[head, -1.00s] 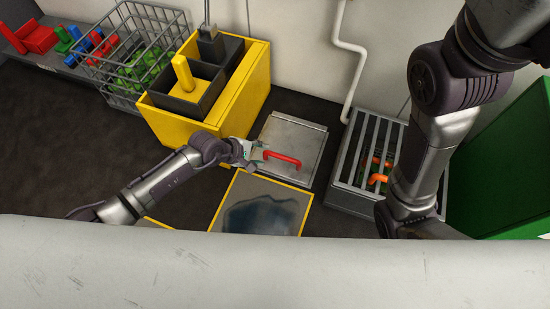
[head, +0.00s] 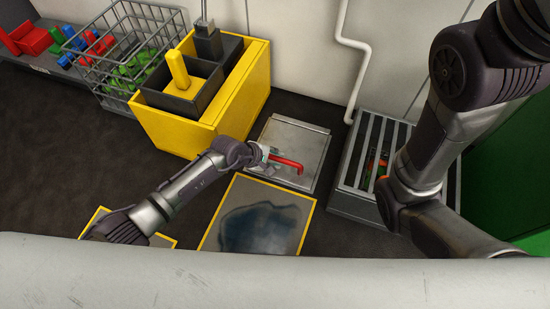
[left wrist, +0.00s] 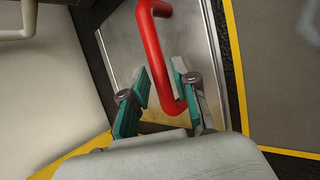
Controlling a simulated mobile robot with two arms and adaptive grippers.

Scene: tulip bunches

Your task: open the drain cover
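The drain cover (head: 292,135) is a flat grey metal plate in the floor with a red bar handle (head: 287,163), just right of the yellow bin. My left gripper (head: 268,157) is at the left end of this handle. In the left wrist view my left gripper (left wrist: 162,88) is open, with one teal-padded finger on each side of the red handle (left wrist: 156,52). The fingers look apart from the bar. The cover (left wrist: 125,40) lies behind it and looks closed. My right arm shows at the right, but its gripper is out of sight.
A yellow bin (head: 178,132) stands left of the cover, and a grey barred box (head: 348,203) stands to its right. A yellow-edged floor panel with a dark wet patch (head: 258,218) lies in front. A wire basket (head: 108,90) and a white wall pipe (head: 360,80) are farther back.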

